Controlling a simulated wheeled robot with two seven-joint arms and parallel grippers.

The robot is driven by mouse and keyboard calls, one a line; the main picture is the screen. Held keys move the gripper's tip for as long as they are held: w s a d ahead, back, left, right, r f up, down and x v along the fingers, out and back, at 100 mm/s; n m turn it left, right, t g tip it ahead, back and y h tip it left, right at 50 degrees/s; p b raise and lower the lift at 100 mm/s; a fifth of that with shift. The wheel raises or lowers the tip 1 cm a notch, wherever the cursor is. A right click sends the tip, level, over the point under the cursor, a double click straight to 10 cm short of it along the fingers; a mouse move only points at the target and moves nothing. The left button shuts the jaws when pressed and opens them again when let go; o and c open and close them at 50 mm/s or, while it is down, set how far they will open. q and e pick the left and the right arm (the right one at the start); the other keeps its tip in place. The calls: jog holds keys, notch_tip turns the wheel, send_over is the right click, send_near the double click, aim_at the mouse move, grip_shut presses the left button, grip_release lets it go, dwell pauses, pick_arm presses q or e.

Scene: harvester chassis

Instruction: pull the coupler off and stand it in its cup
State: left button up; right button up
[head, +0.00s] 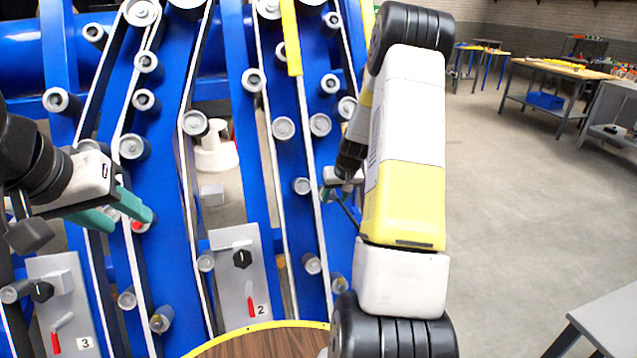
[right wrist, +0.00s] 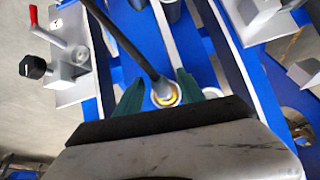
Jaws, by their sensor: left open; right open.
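In the right wrist view a black hose (right wrist: 122,38) ends in a grey coupler with a yellow ring (right wrist: 165,93). The coupler lies between the green fingers of my right gripper (right wrist: 160,92); the fingers are apart, and I cannot tell whether they touch it. In the head view my right gripper (head: 338,193) is small and partly hidden by my right arm. My left gripper (head: 122,212) is open and empty, in front of the blue frame at the left. I cannot pick out the cup with certainty.
Blue frame bars (head: 167,190) carry belts and several grey rollers. Grey panels with black knobs and red-tipped levers, marked 2 (head: 238,285) and 3 (head: 68,310), stand low down. A wooden top with a yellow rim (head: 265,327) lies at the bottom.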

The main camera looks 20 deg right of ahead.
jog(key=shift+w+f, duration=0.15)
jog(key=shift+f, duration=0.15)
grip_shut()
jog(key=shift+r, duration=0.1)
jog(key=shift+s+a+r, duration=0.1)
jog(key=shift+s+r, duration=0.35)
jog(key=shift+s, duration=0.35)
jog(key=shift+s+r, duration=0.4)
jog(key=shift+s, duration=0.4)
